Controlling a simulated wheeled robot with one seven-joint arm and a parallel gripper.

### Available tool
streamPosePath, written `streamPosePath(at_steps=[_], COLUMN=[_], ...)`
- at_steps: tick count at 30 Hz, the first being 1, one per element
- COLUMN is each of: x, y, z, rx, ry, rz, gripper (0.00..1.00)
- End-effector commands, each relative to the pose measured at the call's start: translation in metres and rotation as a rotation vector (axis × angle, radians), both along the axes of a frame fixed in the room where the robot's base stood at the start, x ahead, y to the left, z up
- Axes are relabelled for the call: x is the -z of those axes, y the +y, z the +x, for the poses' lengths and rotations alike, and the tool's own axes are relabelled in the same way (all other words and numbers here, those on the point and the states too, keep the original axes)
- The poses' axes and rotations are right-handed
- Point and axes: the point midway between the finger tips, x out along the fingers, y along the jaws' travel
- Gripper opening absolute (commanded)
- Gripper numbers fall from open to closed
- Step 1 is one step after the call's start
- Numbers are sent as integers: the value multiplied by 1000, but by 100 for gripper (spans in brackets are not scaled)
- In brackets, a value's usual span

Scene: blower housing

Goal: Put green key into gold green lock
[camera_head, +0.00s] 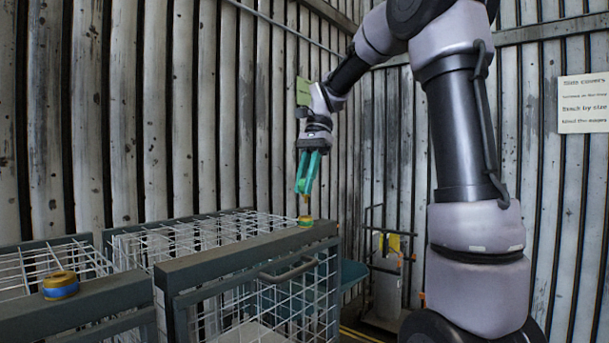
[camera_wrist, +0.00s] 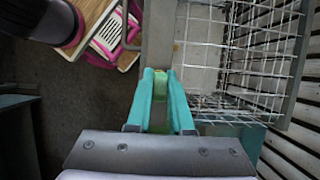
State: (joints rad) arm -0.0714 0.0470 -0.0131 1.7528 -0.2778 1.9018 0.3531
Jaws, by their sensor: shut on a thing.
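My gripper (camera_head: 303,190) points down with its teal fingers shut on the green key. The key shows as a green piece (camera_wrist: 161,88) between the fingers in the wrist view; its small orange-brown lower tip shows just under the fingertips in the head view. The gold green lock (camera_head: 305,220) is a small round piece on the top rail of the wire cage, near the rail's far end. The key tip is just above the lock, with a small gap seeming to remain. In the wrist view the lock is hidden behind the key and fingers.
A gold blue lock (camera_head: 60,285) sits on another cage's rail at the left. The wire cage (camera_head: 262,262) has a dark handle on its front. A sign (camera_head: 584,103) hangs on the corrugated wall. The space around my gripper is clear.

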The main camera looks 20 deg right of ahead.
Motion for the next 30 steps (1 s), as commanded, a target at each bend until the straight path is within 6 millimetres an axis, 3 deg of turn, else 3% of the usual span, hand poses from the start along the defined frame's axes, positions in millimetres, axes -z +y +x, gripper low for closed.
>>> streamPosePath(at_steps=[18, 30], x=[36, 43], y=[0, 0], z=[0, 0], rx=[1, 0], ry=[0, 0], rz=[0, 1], gripper=[0, 0])
